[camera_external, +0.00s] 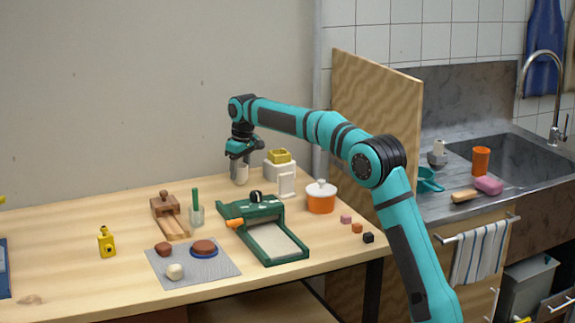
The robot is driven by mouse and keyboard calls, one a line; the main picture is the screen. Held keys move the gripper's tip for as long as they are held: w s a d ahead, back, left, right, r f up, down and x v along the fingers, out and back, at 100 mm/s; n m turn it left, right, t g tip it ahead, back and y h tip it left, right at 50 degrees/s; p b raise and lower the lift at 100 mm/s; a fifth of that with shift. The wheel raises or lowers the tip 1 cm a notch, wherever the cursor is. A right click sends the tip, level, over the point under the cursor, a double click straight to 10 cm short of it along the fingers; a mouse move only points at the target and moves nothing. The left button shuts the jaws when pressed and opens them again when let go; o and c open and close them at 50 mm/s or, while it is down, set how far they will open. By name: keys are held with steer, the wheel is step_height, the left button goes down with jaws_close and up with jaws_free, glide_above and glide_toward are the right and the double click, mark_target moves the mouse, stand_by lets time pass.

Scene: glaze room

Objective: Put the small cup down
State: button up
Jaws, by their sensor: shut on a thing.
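My gripper (240,160) points down near the back of the wooden table (75,245). It is shut on a small pale cup (241,175), which shows just below the fingers. The cup looks upright. Whether its base touches the table or hangs just above it, I cannot tell. The fingers hide the cup's upper part.
A white block-shaped device (286,182) with a yellow top stands just right of the cup. A green slab machine (265,232) is in front, with an orange lidded pot (320,199) to its right. A wooden tool (168,212) and green-handled holder (196,213) stand front left. The table's back left is clear.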

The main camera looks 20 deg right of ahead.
mark_target(243, 182)
steer(key=shift+w+f, duration=0.15)
steer(key=shift+f, duration=0.05)
steer(key=shift+f, duration=0.15)
steer(key=o, duration=1.1)
steer(key=shift+c, duration=0.2)
step_height(243, 182, up, 12)
steer(key=s, duration=0.1)
steer(key=shift+s+d, duration=0.15)
steer(key=shift+d, duration=0.25)
